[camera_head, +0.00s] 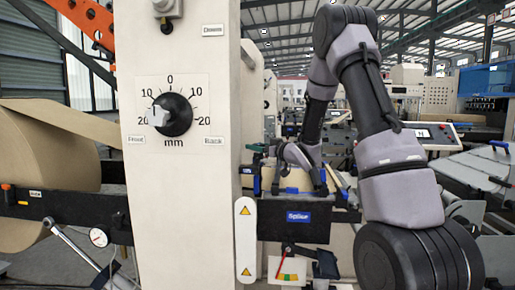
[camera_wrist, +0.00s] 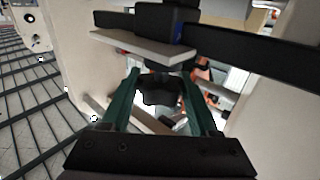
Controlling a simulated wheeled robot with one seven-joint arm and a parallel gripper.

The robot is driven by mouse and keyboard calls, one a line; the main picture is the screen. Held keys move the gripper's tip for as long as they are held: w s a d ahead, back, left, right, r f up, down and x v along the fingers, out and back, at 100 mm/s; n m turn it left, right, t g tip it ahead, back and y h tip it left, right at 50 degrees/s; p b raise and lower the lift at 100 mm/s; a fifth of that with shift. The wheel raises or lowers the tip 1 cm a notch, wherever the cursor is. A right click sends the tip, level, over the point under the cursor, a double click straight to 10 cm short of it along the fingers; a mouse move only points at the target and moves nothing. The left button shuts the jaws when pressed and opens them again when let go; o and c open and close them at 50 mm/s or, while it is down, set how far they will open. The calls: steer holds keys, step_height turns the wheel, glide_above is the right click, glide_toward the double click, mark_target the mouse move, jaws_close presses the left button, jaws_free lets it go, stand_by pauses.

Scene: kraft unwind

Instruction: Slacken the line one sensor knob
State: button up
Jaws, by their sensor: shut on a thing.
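In the wrist view, a black knob (camera_wrist: 163,92) sits between the two green fingers of my gripper (camera_wrist: 160,80), below a pale plate and a dark block. My gripper is shut on this knob. No label for line one shows on it, and its turn cannot be read. In the head view, my arm reaches over to the splicer unit behind the cream column, and my fingers and the knob cannot be made out there.
The cream column (camera_head: 188,222) bears a round black dial knob (camera_head: 177,116) with an mm scale. A black box with a blue label (camera_head: 297,216) stands right of it. A large brown paper roll (camera_head: 45,150) is at left. Dark bars (camera_wrist: 265,55) cross the wrist view.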

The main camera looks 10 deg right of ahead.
steer(key=n+g+y, duration=0.4)
steer(key=y, duration=0.1)
steer(key=shift+d+f+g, duration=0.1)
steer(key=shift+g, duration=0.2)
steer(key=n+g+y, duration=0.1)
steer(key=n+g, duration=0.1)
steer(key=g, duration=0.1)
steer(key=n+g+y, duration=0.1)
steer(key=n+g, duration=0.2)
steer(key=shift+s+f+g+y, duration=0.1)
steer(key=shift+g+y, duration=0.2)
steer(key=shift+y, duration=0.1)
steer(key=n+g, duration=0.2)
steer(key=g, duration=0.1)
steer(key=n+g, duration=0.2)
steer(key=g, duration=0.2)
steer(key=shift+s+n, duration=0.1)
steer(key=shift+n, duration=0.2)
steer(key=shift+s+n+g+h, duration=0.1)
steer(key=shift+n+g+h, duration=0.55)
steer(key=shift+n+g, duration=0.8)
steer(key=shift+s+n+g+h, duration=0.1)
steer(key=shift+n+g+h, duration=0.65)
steer(key=shift+g, duration=1.2)
steer(key=shift+n+g, duration=0.3)
steer(key=o, duration=1.4)
